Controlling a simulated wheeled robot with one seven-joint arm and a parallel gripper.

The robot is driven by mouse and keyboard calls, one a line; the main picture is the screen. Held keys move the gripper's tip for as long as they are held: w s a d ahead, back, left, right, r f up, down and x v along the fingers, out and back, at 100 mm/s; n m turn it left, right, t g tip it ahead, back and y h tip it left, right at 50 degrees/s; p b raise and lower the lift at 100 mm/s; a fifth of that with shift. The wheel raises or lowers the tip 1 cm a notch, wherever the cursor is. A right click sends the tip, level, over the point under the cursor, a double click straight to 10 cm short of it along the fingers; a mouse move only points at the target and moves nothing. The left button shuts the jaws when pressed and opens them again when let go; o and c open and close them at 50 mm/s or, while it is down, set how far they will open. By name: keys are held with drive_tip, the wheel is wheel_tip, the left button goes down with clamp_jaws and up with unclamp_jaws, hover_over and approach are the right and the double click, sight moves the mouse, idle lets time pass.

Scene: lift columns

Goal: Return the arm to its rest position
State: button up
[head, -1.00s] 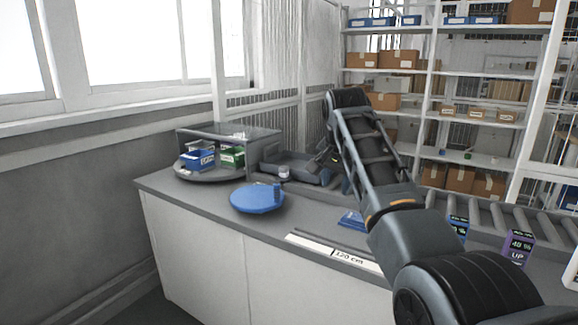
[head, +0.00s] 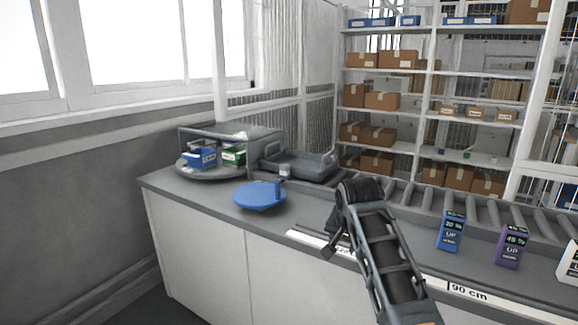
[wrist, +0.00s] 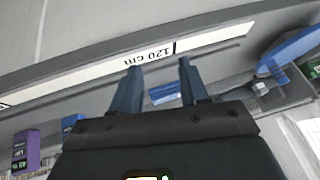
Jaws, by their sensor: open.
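My arm reaches in from the lower right of the head view, with the wrist bent down near the counter's front edge. My gripper shows in the wrist view (wrist: 158,82), its two fingers apart with nothing between them. It points toward the counter's front strip marked 120 cm (wrist: 150,60). In the head view the fingers are mostly hidden by the arm and only dark parts show left of the wrist. A small blue object (wrist: 165,93) lies on the counter beyond the fingers.
A blue round plate (head: 258,197) sits on the counter (head: 215,199). Behind it are a grey tray (head: 300,168) and a turntable (head: 205,174) with blue and green boxes. Shelves fill the back.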

drive_tip(key=s+d+f+n+t, duration=0.1)
drive_tip(key=s+d+f+t, duration=0.15)
drive_tip(key=s+f, duration=1.1)
drive_tip(key=s+d+f+n+t, duration=0.15)
drive_tip(key=s+f, duration=0.25)
drive_tip(key=s, duration=0.5)
drive_tip(key=s+d+f+n, duration=0.15)
drive_tip(key=s+f, duration=0.25)
drive_tip(key=s, duration=0.5)
drive_tip(key=s+d+r+t, duration=0.1)
drive_tip(key=s+r, duration=0.2)
drive_tip(key=s, duration=0.6)
drive_tip(key=s+d+r+t, duration=0.1)
drive_tip(key=s+r, duration=0.2)
drive_tip(key=s, duration=0.7)
drive_tip(key=s+r+n+t, duration=0.1)
drive_tip(key=s+r+t, duration=0.1)
drive_tip(key=s+r, duration=1.1)
wheel_tip(320, 180, up, 4)
drive_tip(key=shift+d+n, duration=0.25)
drive_tip(key=shift+n, duration=0.05)
